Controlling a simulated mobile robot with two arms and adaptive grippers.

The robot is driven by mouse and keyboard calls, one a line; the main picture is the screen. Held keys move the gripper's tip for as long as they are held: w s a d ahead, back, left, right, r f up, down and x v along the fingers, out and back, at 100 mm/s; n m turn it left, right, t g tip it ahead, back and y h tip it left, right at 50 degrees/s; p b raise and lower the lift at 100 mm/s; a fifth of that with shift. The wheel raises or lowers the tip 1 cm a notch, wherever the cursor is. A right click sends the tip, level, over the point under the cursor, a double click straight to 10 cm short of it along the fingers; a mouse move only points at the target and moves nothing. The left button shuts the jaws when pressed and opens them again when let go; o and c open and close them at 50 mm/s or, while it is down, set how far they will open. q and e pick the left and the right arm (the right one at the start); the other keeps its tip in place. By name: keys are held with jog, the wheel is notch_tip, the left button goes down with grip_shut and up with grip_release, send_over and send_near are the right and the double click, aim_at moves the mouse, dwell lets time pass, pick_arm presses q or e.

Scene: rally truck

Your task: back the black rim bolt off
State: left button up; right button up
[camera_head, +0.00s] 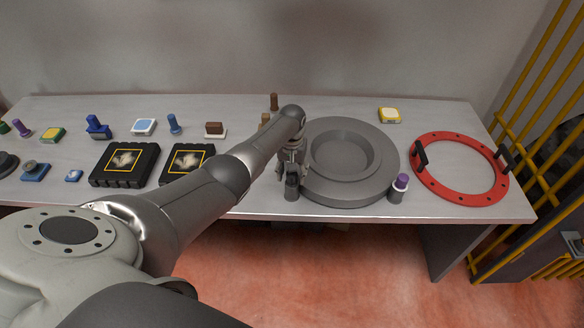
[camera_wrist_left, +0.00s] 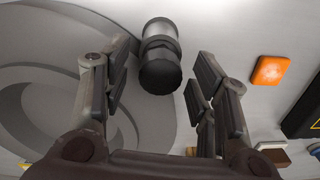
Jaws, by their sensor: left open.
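The black rim bolt (camera_head: 292,188) stands at the front left edge of the grey round wheel hub (camera_head: 388,165). It has a dark cap and a paler grey collar. My left gripper (camera_head: 290,170) comes down over it from above and hides its upper part in the head view. In the left wrist view the bolt (camera_wrist_left: 160,66) shows in the gap between the two fingers of the open left gripper (camera_wrist_left: 158,82), with a gap on each side. My right gripper is in neither view.
A purple-topped bolt (camera_head: 400,184) stands at the hub's front right. A red ring (camera_head: 430,186) with black handles lies to the right. Two black boxes (camera_head: 125,165) and several small coloured pieces fill the table's left half. Yellow bars (camera_head: 548,120) rise at the right.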

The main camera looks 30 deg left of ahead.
aim_at(292, 174)
pick_arm(q)
notch_tip(292, 174, up, 12)
dwell(0.6)
jog(key=shift+f, duration=0.15)
